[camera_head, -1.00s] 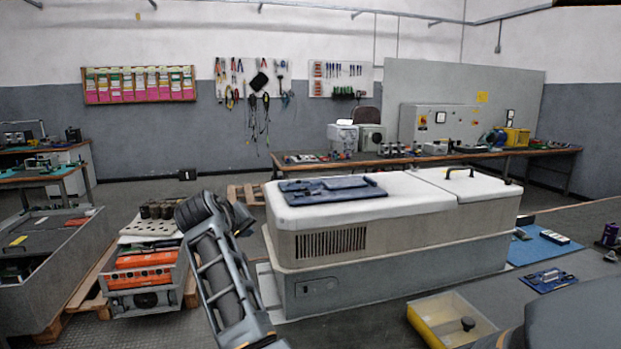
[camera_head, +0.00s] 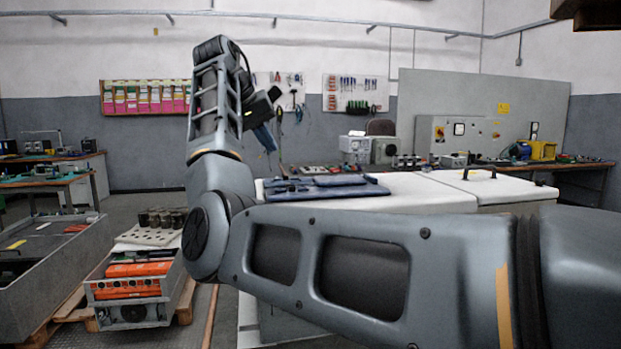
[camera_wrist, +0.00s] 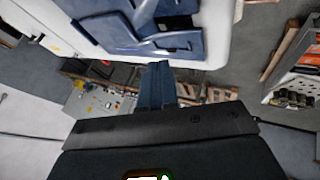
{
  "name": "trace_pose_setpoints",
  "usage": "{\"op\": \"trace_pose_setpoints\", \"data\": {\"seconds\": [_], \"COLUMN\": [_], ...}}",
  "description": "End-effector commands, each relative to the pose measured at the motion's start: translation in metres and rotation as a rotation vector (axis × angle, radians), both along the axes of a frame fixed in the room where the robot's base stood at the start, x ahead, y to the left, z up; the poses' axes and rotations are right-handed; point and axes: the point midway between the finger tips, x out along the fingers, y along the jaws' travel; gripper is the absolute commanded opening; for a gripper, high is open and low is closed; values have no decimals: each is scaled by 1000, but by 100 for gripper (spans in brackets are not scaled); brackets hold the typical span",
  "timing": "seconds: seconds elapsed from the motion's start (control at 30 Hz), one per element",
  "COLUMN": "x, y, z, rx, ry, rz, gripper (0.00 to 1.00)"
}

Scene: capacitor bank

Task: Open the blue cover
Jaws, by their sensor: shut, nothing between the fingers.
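The blue cover (camera_head: 335,191) lies flat on the white top of the long cabinet (camera_head: 430,192), at its left end. It has raised blue parts on it. In the wrist view the blue cover (camera_wrist: 110,30) is at the top, partly cut off by the frame edge. My gripper (camera_head: 265,138) is raised above and to the left of the cover, its blue fingers pointing down. In the wrist view my gripper (camera_wrist: 157,85) is shut and empty, apart from the cover. My arm hides the cabinet's front in the head view.
A black handle (camera_head: 466,174) stands on the cabinet top's right part. A crate with orange units (camera_head: 135,270) is on the floor at left. A workbench (camera_head: 600,170) with equipment runs along the back wall. The air above the cabinet is mostly clear.

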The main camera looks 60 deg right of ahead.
Motion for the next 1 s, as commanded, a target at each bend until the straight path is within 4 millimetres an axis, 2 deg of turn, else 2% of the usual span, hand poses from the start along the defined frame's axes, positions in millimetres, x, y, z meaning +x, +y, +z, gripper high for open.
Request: {"op": "trace_pose_setpoints", "data": {"seconds": [0.13, 0.27, 0.67, 0.8, 1.0], "x": [-2, -4, -13, -30, -41], "y": [-4, -15, -61, -74, -83], "z": [-6, -21, -83, -79, -78], "rx": [7, 6, 6, 4, 4], "ry": [2, 2, 2, -2, 0], "rz": [-4, -5, -3, -6, -4], "gripper": [0, 0, 0, 0, 0]}}
